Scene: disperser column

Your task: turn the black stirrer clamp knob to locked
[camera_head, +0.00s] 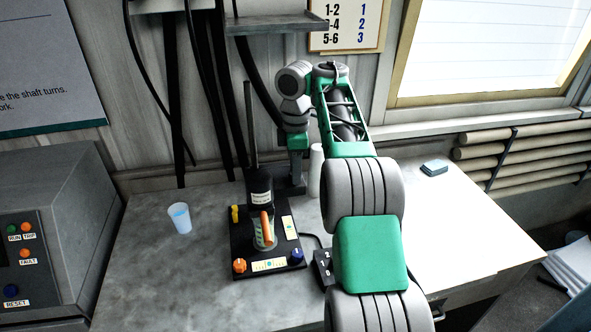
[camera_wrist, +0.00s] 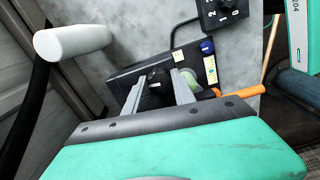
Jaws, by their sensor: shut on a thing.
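In the wrist view the black clamp knob (camera_wrist: 158,76) sits between the two grey fingers of my gripper (camera_wrist: 158,82), which is shut on it. I cannot read the knob's turn or any lock mark. In the head view my arm reaches over to the back right of the disperser; its fingertips and the knob cannot be made out there. The disperser's black base (camera_head: 250,243) stands on the bench with a tall dark rod (camera_head: 251,125), a black cylinder (camera_head: 259,188) and a glass beaker (camera_head: 262,242) with an orange handle (camera_head: 266,226).
The base carries an orange knob (camera_head: 239,265) and a blue knob (camera_head: 297,256). A small black control box (camera_head: 323,266) is beside it. A pale blue cup (camera_head: 180,217) stands left, a grey machine (camera_head: 50,215) further left. A white cylinder (camera_head: 316,170) stands behind. The bench's left front is clear.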

